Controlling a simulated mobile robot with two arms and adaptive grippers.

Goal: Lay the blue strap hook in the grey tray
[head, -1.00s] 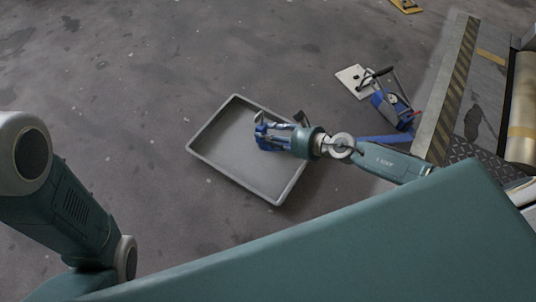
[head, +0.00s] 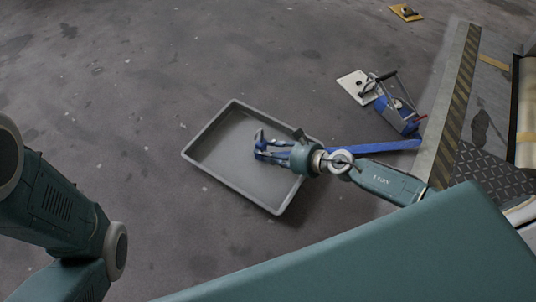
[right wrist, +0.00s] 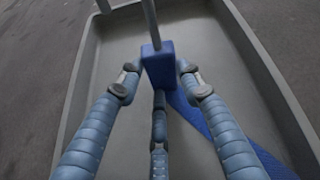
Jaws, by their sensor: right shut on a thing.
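The grey tray (head: 205,127) lies on the floor in the middle of the head view, and its rim and walls show in the right wrist view (right wrist: 76,85). My right gripper (head: 260,149) is inside the tray's outline. It is shut on the blue strap hook (right wrist: 158,65), a blue block with a grey metal hook (head: 259,137) pointing away from the palm. The blue strap (head: 375,146) runs back from it across the tray's right side. I cannot tell whether the hook touches the tray floor. My left gripper is out of view.
A blue ratchet-like device (head: 396,115) and a white plate (head: 357,88) with a black handle lie on the floor at right. A yellow-black striped edge (head: 456,105) borders a platform beyond. A yellow item (head: 405,12) lies at the top. Floor left of the tray is clear.

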